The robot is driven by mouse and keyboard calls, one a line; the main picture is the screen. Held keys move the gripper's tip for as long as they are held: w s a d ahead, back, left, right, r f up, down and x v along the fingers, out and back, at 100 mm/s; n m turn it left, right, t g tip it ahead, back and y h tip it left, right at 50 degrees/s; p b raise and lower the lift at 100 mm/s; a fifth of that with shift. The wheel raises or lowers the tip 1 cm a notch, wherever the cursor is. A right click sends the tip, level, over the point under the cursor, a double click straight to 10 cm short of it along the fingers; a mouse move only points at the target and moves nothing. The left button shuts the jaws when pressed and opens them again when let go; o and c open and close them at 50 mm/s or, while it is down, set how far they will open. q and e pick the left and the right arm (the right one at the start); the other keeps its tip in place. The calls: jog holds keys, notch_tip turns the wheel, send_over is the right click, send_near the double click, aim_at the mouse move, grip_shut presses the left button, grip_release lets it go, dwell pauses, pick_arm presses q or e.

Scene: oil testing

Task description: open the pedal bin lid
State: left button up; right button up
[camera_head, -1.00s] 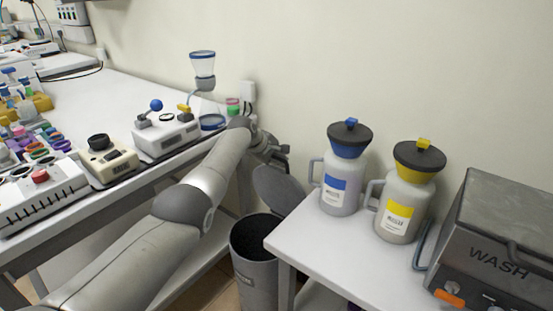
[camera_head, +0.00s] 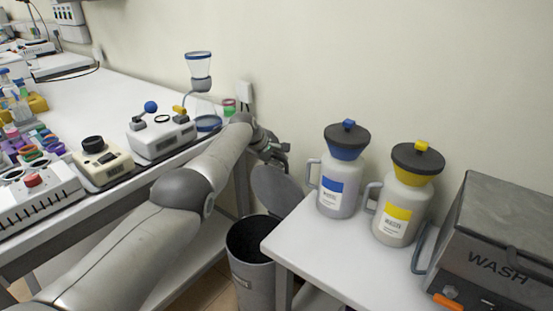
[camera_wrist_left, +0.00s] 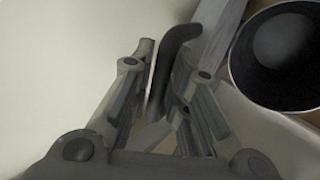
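The grey pedal bin (camera_head: 250,272) stands on the floor between the two tables, and its dark inside shows. Its round grey lid (camera_head: 277,192) is raised, standing tilted up behind the opening. My left gripper (camera_head: 277,153) is at the lid's upper edge, close to the wall. In the left wrist view, the fingers of my left gripper (camera_wrist_left: 167,62) are apart, with a dark curved piece, seemingly the lid's edge (camera_wrist_left: 176,42), between them near the right finger. The bin's opening (camera_wrist_left: 285,52) is at the upper right there. Contact with the lid is unclear. My right gripper is out of view.
The right table (camera_head: 300,240) carries a blue-topped bottle (camera_head: 341,185), a yellow-topped bottle (camera_head: 402,205) and a grey WASH unit (camera_head: 495,240), close to the bin's right. The left bench (camera_head: 115,95) holds instruments and a glass funnel stand (camera_head: 199,70). My left arm passes over its edge.

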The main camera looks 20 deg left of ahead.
pick_arm(q)
jog(key=shift+o, duration=1.1)
jog(key=shift+r, duration=0.1)
jog(key=shift+s+a+r, duration=0.2)
jog(key=shift+s+r, duration=0.2)
jog(key=shift+r, duration=0.15)
jog(key=shift+s+a+r, duration=0.1)
jog(key=shift+s+r, duration=0.3)
jog(key=shift+s, duration=0.1)
jog(key=shift+v, duration=4.6)
